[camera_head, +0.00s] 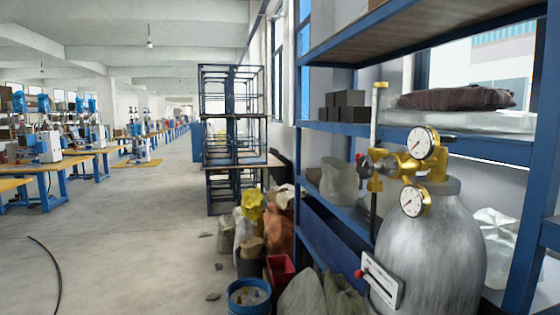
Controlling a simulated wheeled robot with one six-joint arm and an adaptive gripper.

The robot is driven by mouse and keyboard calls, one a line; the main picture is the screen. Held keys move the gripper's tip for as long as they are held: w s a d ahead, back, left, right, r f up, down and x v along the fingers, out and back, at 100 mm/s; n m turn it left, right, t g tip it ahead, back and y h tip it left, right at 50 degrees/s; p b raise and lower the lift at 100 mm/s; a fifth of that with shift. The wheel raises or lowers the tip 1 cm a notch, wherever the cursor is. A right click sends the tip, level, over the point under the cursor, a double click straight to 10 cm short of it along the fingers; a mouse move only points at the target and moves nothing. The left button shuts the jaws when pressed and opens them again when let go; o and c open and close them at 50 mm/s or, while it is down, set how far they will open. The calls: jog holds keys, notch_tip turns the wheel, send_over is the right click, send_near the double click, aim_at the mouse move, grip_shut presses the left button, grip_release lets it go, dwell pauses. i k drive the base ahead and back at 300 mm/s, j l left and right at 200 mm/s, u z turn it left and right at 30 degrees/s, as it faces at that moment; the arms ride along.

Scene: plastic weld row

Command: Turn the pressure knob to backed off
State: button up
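A brass regulator (398,164) sits on top of a grey gas cylinder (430,250) at the right. It carries two round white dial gauges, an upper one (422,143) and a lower one (413,201). A dark, roundish knob (366,168) sticks out of the regulator's left side, which looks like the pressure knob; a small red part is just by it. Its setting cannot be read at this size. A upright tube with yellow ends (376,125) stands beside the regulator. My gripper is not in view.
A white plate with a red-tipped lever (380,281) is in front of the cylinder's lower left. Blue shelving (335,128) with dark boxes (350,98) stands behind. Sacks, a red bin (280,273) and a blue bucket (248,298) line the floor. Open floor (150,240) lies left, with a black cable.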

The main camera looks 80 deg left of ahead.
aim_at(365, 167)
jog(key=u, duration=1.55)
